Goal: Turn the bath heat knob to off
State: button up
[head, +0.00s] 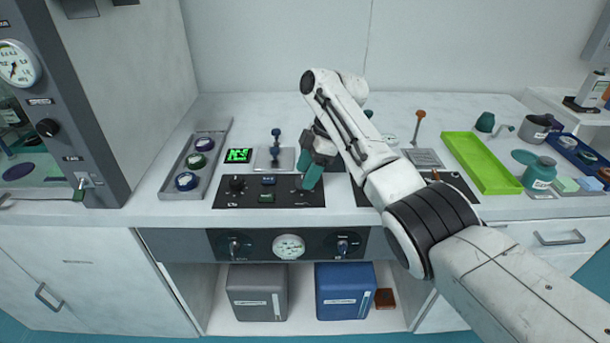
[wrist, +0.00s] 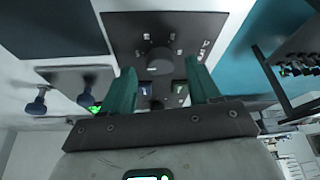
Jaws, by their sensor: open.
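My gripper (head: 307,172) is open and empty, its teal fingers pointing down over the right part of a black control panel (head: 284,204). In the wrist view my gripper (wrist: 161,68) has a dark round knob (wrist: 160,60) in line with the gap between its fingertips, slightly ahead of them. I see no contact. Small marks ring this knob, and a label beside it is too blurred to read, so I cannot confirm it is the bath heat knob. In the head view my fingers mostly hide it. A second knob (head: 237,183) sits at the panel's left end.
A blue button (head: 268,180) and a green button (head: 265,198) lie between the knobs. Behind the panel stand a blue-topped lever (head: 276,133) and a green display (head: 238,155). A tray of jars (head: 194,165) is left; a lime tray (head: 482,163) is right.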

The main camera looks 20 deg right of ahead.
jog(key=v, duration=0.9)
jog(key=shift+f, duration=0.1)
